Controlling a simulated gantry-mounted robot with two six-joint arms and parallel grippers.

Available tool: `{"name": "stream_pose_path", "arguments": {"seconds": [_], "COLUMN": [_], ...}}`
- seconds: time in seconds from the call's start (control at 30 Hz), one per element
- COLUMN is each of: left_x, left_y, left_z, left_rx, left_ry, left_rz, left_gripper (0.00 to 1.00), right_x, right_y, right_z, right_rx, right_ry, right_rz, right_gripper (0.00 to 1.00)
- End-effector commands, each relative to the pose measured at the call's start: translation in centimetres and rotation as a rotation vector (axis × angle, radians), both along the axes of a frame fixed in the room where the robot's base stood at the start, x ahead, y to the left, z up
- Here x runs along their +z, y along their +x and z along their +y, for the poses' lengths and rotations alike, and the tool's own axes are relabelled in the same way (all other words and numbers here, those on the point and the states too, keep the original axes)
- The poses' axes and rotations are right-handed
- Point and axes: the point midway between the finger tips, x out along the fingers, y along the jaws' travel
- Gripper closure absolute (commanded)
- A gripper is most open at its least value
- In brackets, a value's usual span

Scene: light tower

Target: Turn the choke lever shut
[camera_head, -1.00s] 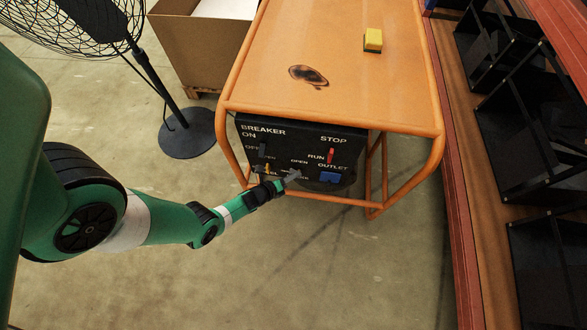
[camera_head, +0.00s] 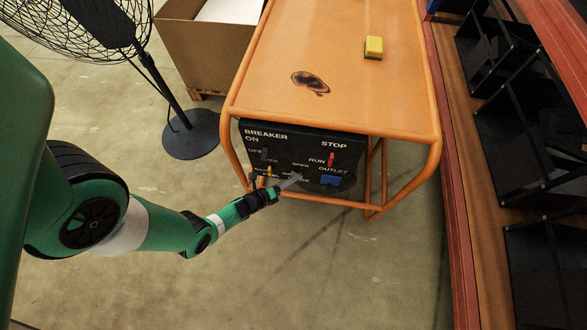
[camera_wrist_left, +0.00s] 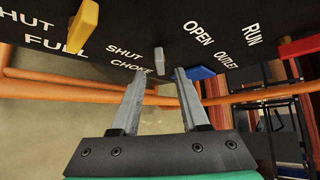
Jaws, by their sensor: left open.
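The black control panel (camera_head: 345,150) is on the front of the orange-framed machine. In the left wrist view, the small pale grey choke lever (camera_wrist_left: 159,57) sticks out between the words CHOKE and OPEN. My left gripper (camera_wrist_left: 159,73) is open, its two grey fingers pointing at the panel. The lever appears between the fingertips in the picture; I cannot tell whether they reach around it, and no contact shows. In the head view my left gripper (camera_head: 291,182) is at the panel's lower middle and partly covers the choke area. My right gripper is not in view.
Near the choke are a yellow fuel lever (camera_wrist_left: 80,26), a blue outlet (camera_wrist_left: 194,73) and a red run switch (camera_wrist_left: 299,47). An orange frame bar (camera_head: 335,202) runs below the panel. A fan stand (camera_head: 190,135) is at left, black shelving (camera_head: 535,130) at right.

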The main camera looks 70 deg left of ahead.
Motion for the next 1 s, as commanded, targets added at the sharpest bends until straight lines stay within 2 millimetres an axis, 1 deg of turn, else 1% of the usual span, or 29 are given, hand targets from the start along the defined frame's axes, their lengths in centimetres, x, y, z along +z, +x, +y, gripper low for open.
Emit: {"name": "stream_pose_path", "arguments": {"seconds": [0.03,0.1,0.23,0.33,0.43,0.73,0.83,1.0], "left_x": [1.5,2.2,3.2,3.6,3.6,3.7,5.0,8.5], "left_y": [-1.2,-2.6,-4.6,-5.6,-5.9,-5.9,-5.9,-5.9], "left_z": [-0.5,-1.2,-2.2,-2.7,-3.0,-3.0,-3.0,-3.0], "left_rx": [0.004,0.006,0.006,0.004,0.001,-0.001,-0.001,0.0], "left_ry": [-0.003,-0.002,-0.001,0.0,0.0,0.0,0.0,0.0], "left_rz": [0.002,0.002,0.001,-0.001,-0.001,-0.001,-0.001,-0.001], "left_gripper": [0.55,0.55,0.55,0.55,0.55,0.55,0.55,0.55], "right_x": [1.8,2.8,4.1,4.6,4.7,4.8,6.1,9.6], "right_y": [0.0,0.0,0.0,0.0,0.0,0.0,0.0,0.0], "right_z": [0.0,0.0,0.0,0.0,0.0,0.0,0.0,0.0], "right_rx": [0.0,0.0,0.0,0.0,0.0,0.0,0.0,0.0], "right_ry": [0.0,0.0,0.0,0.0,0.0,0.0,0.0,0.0], "right_rz": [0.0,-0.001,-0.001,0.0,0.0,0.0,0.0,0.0], "right_gripper": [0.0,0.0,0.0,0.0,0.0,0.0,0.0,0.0]}}
